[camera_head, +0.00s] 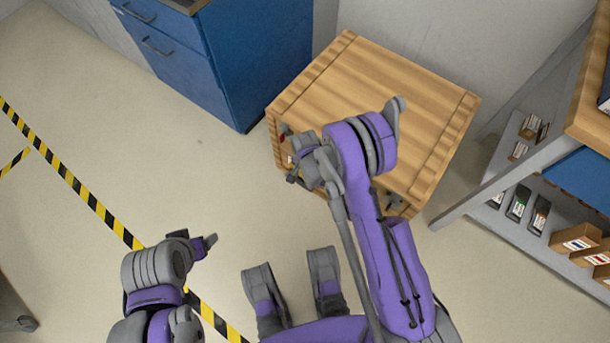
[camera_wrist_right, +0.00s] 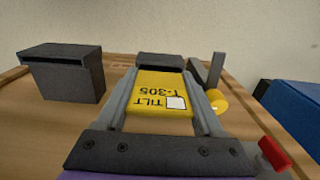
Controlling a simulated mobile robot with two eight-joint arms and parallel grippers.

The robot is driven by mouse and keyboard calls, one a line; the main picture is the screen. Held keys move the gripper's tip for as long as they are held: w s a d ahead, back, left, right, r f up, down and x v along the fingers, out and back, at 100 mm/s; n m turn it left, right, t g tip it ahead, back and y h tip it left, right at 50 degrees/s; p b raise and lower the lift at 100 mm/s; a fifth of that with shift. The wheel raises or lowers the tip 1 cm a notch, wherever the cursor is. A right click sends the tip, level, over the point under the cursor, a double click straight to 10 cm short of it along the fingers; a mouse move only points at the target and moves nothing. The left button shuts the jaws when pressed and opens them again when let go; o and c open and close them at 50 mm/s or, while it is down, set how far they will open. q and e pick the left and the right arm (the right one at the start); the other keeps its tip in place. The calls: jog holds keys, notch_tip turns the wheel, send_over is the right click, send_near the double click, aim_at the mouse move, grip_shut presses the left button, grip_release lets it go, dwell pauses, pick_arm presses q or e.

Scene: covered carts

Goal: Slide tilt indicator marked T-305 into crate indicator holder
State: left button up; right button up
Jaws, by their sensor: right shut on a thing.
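The yellow tilt indicator (camera_wrist_right: 158,92), marked TILT T-305, lies between the fingers of my right gripper (camera_wrist_right: 163,105) in the right wrist view. Its lettering is upside down there. A dark grey block (camera_wrist_right: 160,61) is at its far end; I cannot tell whether they touch. In the head view my right gripper (camera_head: 307,165) is at the front left side of the crate (camera_head: 375,95) and hides the indicator. My left gripper (camera_head: 207,244) is away over the floor.
A yellow round part (camera_wrist_right: 218,100) and a red cylinder (camera_wrist_right: 273,153) are right of the right gripper. A blue cabinet (camera_head: 225,55) stands behind left of the crate. A shelf bench (camera_head: 490,185) with small items is at right.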

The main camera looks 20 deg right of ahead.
jog(key=shift+b, duration=0.45)
dwell(0.8)
jog(key=shift+f+b, duration=0.6)
jog(key=shift+f, duration=0.2)
jog(key=shift+r, duration=0.15)
jog(key=shift+r, duration=0.4)
jog(key=shift+b, duration=0.45)
dwell(1.9)
jog(key=shift+f, duration=0.25)
jog(key=shift+f+b, duration=0.3)
jog(key=shift+b, duration=0.15)
jog(key=shift+r, duration=0.25)
jog(key=shift+r, duration=0.3)
